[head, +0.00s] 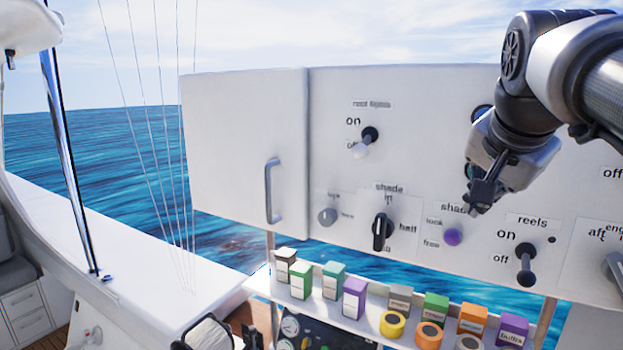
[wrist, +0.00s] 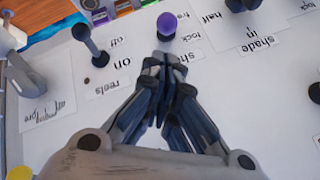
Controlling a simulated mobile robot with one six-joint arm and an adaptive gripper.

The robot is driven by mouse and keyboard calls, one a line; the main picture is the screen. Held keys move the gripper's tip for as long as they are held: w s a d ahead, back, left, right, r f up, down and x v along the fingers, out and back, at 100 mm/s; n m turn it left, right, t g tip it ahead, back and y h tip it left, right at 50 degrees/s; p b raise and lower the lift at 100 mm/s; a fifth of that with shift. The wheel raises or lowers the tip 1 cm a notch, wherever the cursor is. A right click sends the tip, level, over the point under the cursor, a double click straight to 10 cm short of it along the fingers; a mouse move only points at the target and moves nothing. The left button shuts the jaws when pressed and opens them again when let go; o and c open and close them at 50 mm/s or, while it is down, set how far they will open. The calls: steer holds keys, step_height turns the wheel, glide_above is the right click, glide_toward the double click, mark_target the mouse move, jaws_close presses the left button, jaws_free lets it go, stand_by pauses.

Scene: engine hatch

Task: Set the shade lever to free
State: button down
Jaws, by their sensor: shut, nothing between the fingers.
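The shade lever with the purple knob (head: 453,237) is on the white panel, beside lock and free labels, lock above free in the head view. The purple knob also shows in the wrist view (wrist: 167,24), beyond my fingertips. Its stem is mostly hidden behind the knob, so I cannot tell its exact setting. My gripper (head: 474,205) is shut and empty, up and right of the knob in the head view, and partly covers the shade label. In the wrist view the closed fingertips (wrist: 168,62) point toward the knob, with a gap between.
A black shade dial (head: 379,232) marked in and half is left of the lever. The reels lever (head: 525,265) is lower right, its knob down at off. A shelf (head: 345,318) of small boxes and tape rolls runs below. A cabinet door handle (head: 270,191) is farther left.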

mark_target(452, 237)
steer(key=x, duration=0.5)
steer(key=shift+w+d+f, duration=0.1)
steer(key=shift+w+f, duration=0.15)
steer(key=shift+f, duration=0.05)
steer(key=shift+f, duration=0.1)
steer(key=shift+s+f+b, duration=0.1)
steer(key=shift+s+b, duration=0.05)
steer(key=shift+b, duration=0.7)
